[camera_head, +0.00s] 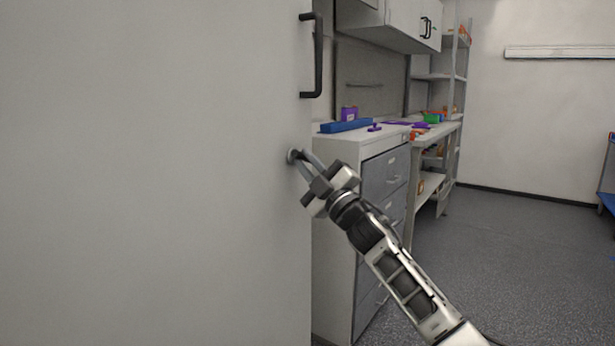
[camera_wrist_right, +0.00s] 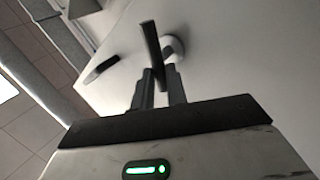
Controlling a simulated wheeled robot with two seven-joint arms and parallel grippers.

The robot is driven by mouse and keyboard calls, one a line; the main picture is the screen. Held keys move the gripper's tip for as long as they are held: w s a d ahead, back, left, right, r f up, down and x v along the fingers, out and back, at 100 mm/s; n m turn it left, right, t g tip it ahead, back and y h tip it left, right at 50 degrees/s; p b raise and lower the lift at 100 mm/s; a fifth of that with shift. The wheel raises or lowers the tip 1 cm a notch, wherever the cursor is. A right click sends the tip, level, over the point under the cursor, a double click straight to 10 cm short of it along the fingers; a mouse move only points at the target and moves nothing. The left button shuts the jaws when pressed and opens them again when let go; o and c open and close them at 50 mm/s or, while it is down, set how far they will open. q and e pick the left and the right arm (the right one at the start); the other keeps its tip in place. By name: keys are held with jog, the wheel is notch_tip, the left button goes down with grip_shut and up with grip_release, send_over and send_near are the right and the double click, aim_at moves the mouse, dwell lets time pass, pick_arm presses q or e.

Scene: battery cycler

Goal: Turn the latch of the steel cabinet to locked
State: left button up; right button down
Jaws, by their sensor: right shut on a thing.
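The steel cabinet (camera_head: 150,180) fills the left of the head view as a plain pale grey front; it also fills the right of the wrist view (camera_wrist_right: 250,60). Its latch (camera_head: 292,156) is a small round grey piece near the front's right edge, below the black handle. In the wrist view the latch (camera_wrist_right: 151,40) shows as a dark flat bar, tilted slightly, in front of a round pale base. My right gripper (camera_head: 304,158) is shut on the latch, with the bar between its fingers (camera_wrist_right: 160,78). The fingers partly hide the latch. My left gripper is not in view.
A black bar handle (camera_head: 317,56) stands out from the cabinet just above my right gripper. A drawer unit (camera_head: 338,190) with a blue tray (camera_head: 345,126) on top stands close behind. A workbench and shelves stand farther back.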

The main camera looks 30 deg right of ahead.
pick_arm(q)
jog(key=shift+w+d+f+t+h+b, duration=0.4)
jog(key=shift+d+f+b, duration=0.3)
jog(key=shift+b, duration=1)
pick_arm(e)
jog(key=shift+w+d+f+n+g+y, duration=0.1)
jog(key=shift+f+n+g+y, duration=0.1)
jog(key=shift+n+y, duration=1.05)
jog(key=shift+s+f+n+g+y, duration=0.1)
jog(key=shift+n+g+y, duration=0.1)
jog(key=shift+n+y, duration=1)
jog(key=shift+w+d+f+n+g+y, duration=0.15)
jog(key=shift+n+y, duration=0.5)
jog(key=shift+n, duration=1.1)
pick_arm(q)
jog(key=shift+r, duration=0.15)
pick_arm(e)
jog(key=shift+a, duration=0.15)
jog(key=c, duration=1.4)
grip_release()
pick_arm(q)
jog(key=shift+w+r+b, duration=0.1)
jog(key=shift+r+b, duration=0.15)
jog(key=shift+b, duration=0.1)
pick_arm(e)
jog(key=v, duration=1.6)
